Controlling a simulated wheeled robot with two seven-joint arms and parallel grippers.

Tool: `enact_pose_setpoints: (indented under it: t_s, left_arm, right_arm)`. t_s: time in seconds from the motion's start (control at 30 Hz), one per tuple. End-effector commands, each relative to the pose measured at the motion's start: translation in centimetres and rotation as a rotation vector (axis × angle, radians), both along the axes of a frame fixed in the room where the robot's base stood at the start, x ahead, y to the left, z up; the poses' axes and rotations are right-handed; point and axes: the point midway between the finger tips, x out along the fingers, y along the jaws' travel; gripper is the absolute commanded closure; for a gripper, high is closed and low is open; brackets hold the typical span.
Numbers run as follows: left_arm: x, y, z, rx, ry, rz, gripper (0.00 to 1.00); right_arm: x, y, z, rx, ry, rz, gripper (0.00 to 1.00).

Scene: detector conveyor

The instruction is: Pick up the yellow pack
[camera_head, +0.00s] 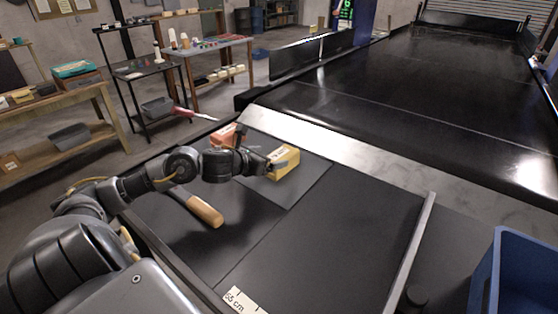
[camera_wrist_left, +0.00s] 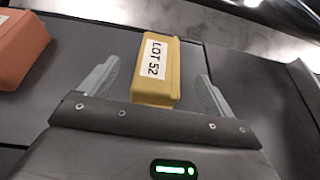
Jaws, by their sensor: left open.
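The yellow pack (camera_head: 285,162) lies on the dark table surface in the head view, just beyond my left gripper (camera_head: 268,165). In the left wrist view the yellow pack (camera_wrist_left: 155,72) carries a white label reading "LOT 52". There my left gripper (camera_wrist_left: 155,88) is open, with one finger on each side of the pack's near end. A gap shows between each finger and the pack. In the head view the arm and gripper hide part of the pack's near side. My right gripper is not in view.
An orange-red pack (camera_head: 224,136) lies left of the yellow one; it also shows in the left wrist view (camera_wrist_left: 18,48). A wooden-handled tool (camera_head: 205,210) lies nearer. A metal rail (camera_head: 412,245) and blue bin (camera_head: 515,275) stand right. The conveyor (camera_head: 400,90) is beyond.

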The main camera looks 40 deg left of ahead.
Motion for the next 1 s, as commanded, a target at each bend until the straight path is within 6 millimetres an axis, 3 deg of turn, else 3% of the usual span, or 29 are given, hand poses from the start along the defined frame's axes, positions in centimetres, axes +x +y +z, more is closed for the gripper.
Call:
enact_pose_setpoints:
  t_s: [0.17, 0.4, 0.77, 1.0]
  left_arm:
    - [0.7, 0.1, -0.1, -0.007, 0.0, 0.005, 0.11]
    - [3.6, 0.0, -1.5, -0.006, -0.001, 0.007, 0.11]
    - [4.6, -0.1, -2.3, 0.0, 0.0, 0.002, 0.11]
    - [4.6, -0.1, -2.3, 0.0, 0.0, 0.002, 0.41]
  right_arm:
    - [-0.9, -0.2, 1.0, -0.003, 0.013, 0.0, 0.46]
    - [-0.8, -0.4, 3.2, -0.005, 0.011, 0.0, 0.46]
    - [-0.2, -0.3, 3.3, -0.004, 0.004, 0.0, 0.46]
    - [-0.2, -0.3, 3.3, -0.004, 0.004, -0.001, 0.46]
